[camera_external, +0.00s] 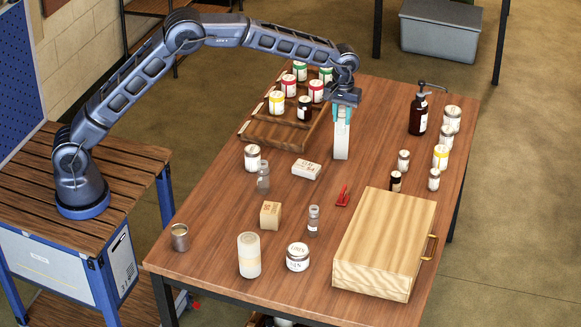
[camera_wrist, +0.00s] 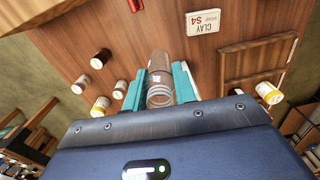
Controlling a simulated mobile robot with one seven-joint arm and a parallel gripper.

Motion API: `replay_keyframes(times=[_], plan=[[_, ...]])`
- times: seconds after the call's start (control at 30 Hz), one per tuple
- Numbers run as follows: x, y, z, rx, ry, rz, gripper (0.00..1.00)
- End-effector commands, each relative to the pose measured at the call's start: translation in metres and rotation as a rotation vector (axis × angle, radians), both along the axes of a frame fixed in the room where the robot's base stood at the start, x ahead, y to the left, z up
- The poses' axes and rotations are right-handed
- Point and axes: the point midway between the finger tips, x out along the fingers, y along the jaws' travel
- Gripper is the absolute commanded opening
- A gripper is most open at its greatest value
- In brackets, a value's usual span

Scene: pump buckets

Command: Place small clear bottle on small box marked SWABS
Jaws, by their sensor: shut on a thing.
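My gripper (camera_external: 342,113) is shut on a clear bottle (camera_wrist: 159,68), with a teal finger on each side. Two other small clear bottles stand on the table, one at the left (camera_external: 263,180) and one nearer the front (camera_external: 313,222).
A white box marked CLAY (camera_external: 306,170) lies left of my gripper. A red clip (camera_external: 343,196) lies near the middle. A wooden case (camera_external: 384,245) fills the front right. A wooden tray (camera_external: 268,130) with jars is at the back left. Several jars and a pump bottle (camera_external: 418,113) line the right.

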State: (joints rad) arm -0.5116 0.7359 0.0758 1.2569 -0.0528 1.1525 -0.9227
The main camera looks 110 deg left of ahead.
Motion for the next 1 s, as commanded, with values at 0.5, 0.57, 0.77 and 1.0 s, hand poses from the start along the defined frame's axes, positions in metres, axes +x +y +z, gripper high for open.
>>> replay_keyframes(times=[0.5, 0.57, 0.77, 1.0], plan=[[-0.048, -0.145, 0.047, 0.009, 0.002, -0.053, 0.01], [-0.058, -0.162, 0.051, 0.009, 0.002, -0.059, 0.01], [-0.092, -0.215, 0.061, 0.006, 0.0, -0.079, 0.01], [-0.127, -0.257, 0.066, 0.001, -0.002, -0.093, 0.01]])
